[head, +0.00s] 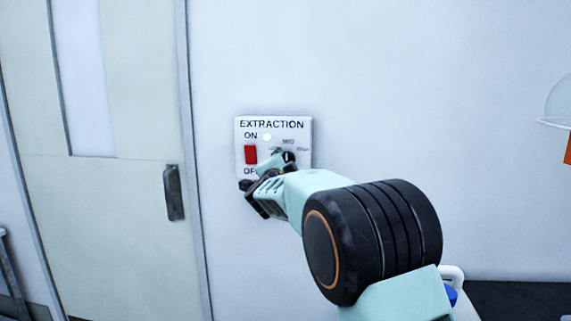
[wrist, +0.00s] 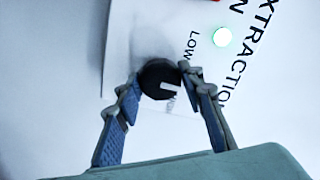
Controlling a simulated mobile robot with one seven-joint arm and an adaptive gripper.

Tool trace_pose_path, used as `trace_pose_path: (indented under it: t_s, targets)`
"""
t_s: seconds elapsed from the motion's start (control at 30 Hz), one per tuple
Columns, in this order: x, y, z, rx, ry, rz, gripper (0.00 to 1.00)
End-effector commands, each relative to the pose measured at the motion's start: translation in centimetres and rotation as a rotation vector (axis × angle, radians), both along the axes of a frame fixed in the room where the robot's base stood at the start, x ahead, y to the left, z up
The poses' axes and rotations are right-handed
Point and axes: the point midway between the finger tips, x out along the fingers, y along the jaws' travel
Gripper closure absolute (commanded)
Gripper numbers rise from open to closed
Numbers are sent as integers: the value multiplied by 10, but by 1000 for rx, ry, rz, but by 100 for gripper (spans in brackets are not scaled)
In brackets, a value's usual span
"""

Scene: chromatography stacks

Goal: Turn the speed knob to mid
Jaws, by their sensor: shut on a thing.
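A white wall panel (head: 303,137) marked EXTRACTION carries a red ON/OFF switch (head: 251,155) on its left and a black speed knob (head: 288,157) on its right. In the wrist view the round black knob (wrist: 160,80) has a white pointer mark and sits between my fingertips. My gripper (wrist: 158,86) is shut on the knob, one finger on each side. LOW is readable beside the knob; the other speed labels are partly hidden or too blurred to read. In the head view my gripper (head: 272,165) covers the panel's lower part.
A lit greenish-white lamp (wrist: 222,37) is on the panel near the word ON. A door with a dark handle (head: 174,192) is left of the panel. A dark counter (head: 515,300) is at the lower right. The wall around the panel is bare.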

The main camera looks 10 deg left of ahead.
Motion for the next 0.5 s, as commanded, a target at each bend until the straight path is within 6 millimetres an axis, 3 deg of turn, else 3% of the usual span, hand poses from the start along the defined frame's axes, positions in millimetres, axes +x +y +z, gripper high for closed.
trace_pose_path:
  t_s: [0.17,0.2,0.3,0.5]
  targets:
    - [0,1,0,-1,0,1,89]
    - [0,0,0,-1,0,1,60]
    - [0,0,0,-1,-1,0,49]
    - [0,0,0,-1,0,0,47]
